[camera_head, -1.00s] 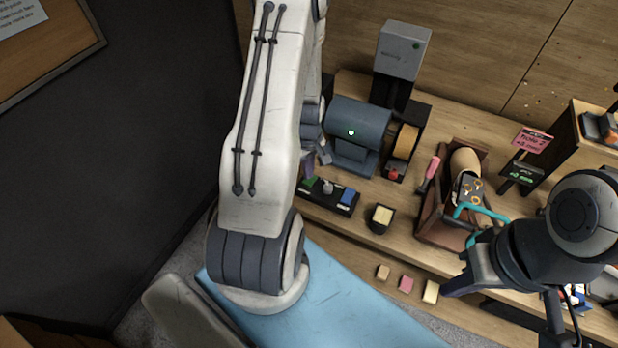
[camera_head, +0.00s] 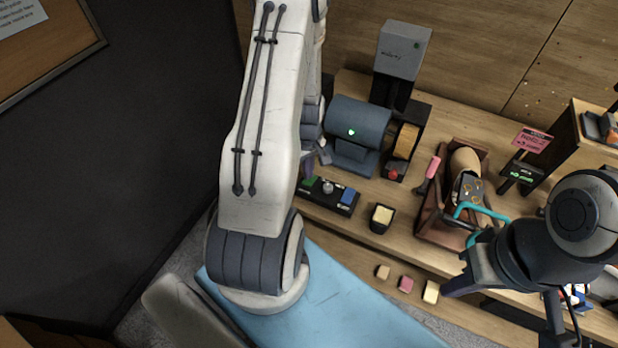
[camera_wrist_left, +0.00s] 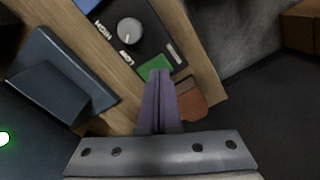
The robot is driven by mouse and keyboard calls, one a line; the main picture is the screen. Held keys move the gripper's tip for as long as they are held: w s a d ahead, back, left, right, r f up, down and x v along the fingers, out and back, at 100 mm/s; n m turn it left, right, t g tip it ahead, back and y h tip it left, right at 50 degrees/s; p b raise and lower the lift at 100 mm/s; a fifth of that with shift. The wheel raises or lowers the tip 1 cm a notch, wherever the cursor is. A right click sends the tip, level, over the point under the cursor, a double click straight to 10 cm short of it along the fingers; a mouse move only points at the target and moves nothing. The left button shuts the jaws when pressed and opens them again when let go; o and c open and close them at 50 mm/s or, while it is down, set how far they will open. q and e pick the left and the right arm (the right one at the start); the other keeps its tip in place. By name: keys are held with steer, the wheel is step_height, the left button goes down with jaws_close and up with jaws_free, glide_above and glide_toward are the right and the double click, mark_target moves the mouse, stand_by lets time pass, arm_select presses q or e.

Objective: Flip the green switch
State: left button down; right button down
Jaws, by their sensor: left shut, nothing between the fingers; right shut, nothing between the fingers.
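The black control panel (camera_head: 327,196) lies on the wooden bench and carries a green switch (camera_head: 308,182), a round grey knob (camera_head: 327,187) and a blue switch (camera_head: 348,196). The green switch shows larger in the left wrist view (camera_wrist_left: 128,68), at the panel's end beside the fingers. My left gripper (camera_wrist_left: 158,76) is shut and empty, its tips overlapping the edge of the green switch in that view. I cannot tell whether they touch it. In the head view my left arm hides much of this gripper. My right gripper (camera_head: 460,286) is shut and empty at the bench's front right.
A blue-grey cylindrical machine (camera_head: 358,126) with a lit green light stands behind the panel. A small black box (camera_head: 381,218) stands right of the panel. Several small blocks (camera_head: 405,284) lie in front. A brown holder (camera_head: 433,214) stands farther right.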

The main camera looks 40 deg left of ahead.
mark_target(309, 181)
arm_select(q)
steer(key=shift+f+b, duration=0.9)
steer(key=shift+f, duration=0.3)
stand_by(0.3)
steer(key=shift+r, duration=0.15)
step_height(309, 181, up, 7)
steer(key=p, duration=0.6)
stand_by(0.6)
steer(key=d+r+m+b, duration=0.2)
steer(key=d+r+m, duration=0.3)
steer(key=d, duration=0.5)
steer(key=d+r+m+b, duration=0.2)
steer(key=d+r+m, duration=0.3)
steer(key=d, duration=0.5)
steer(key=s+d+r+m+b, duration=0.2)
steer(key=s+d+m, duration=0.3)
steer(key=s, duration=0.3)
steer(key=s+d+r+m+h+b, duration=0.1)
steer(key=s+d+r+m+b, duration=0.1)
steer(key=s+d+m, duration=0.3)
steer(key=s+r+m, duration=0.1)
steer(key=s, duration=0.2)
steer(key=shift+d+r+m, duration=0.3)
steer(key=shift+d+m, duration=0.1)
